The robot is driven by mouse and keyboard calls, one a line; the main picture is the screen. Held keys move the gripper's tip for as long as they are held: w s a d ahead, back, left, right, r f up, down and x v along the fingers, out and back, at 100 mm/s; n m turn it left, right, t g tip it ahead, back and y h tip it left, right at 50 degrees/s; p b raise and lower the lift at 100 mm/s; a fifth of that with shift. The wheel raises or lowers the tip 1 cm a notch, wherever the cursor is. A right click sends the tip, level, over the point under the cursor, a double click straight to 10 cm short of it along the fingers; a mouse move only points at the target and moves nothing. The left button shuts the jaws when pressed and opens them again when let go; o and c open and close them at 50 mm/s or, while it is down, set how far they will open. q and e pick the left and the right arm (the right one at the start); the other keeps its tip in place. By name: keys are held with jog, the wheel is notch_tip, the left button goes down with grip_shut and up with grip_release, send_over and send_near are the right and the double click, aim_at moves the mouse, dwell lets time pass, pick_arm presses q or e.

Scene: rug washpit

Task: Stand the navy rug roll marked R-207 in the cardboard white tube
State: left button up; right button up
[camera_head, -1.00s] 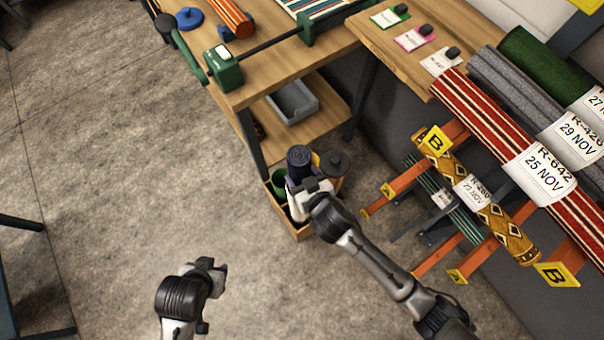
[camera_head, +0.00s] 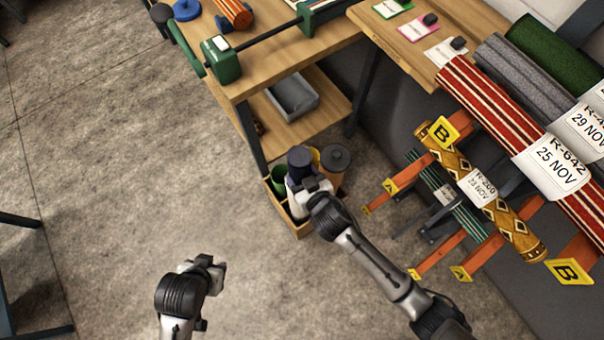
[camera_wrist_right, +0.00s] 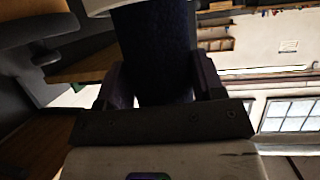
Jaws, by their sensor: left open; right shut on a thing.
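My right gripper (camera_head: 314,188) is shut on a navy rug roll (camera_head: 299,157) over the wooden crate at the bench leg. The roll stands roughly upright with its dark round end up. In the right wrist view the navy roll (camera_wrist_right: 155,50) runs between the two fingers, with a pale edge across it at the top. A white surface shows beside the fingers in the head view; I cannot tell whether it is the white tube or a label. The mark R-207 is not readable. The roll's lower end is hidden. My left gripper (camera_head: 214,268) is open and empty above the floor.
The crate (camera_head: 291,227) also holds a green tube (camera_head: 278,180) and a brown tube with a dark lid (camera_head: 335,158); something yellow shows between. Orange rack arms with a patterned roll (camera_head: 486,194) stand to the right. The workbench is behind.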

jog(key=shift+r, duration=0.1)
jog(key=o, duration=1.3)
jog(key=p+v, duration=0.3)
jog(key=v, duration=1)
jog(key=shift+s+d+p, duration=0.25)
jog(key=shift+s+p, duration=0.1)
jog(key=shift+p, duration=0.05)
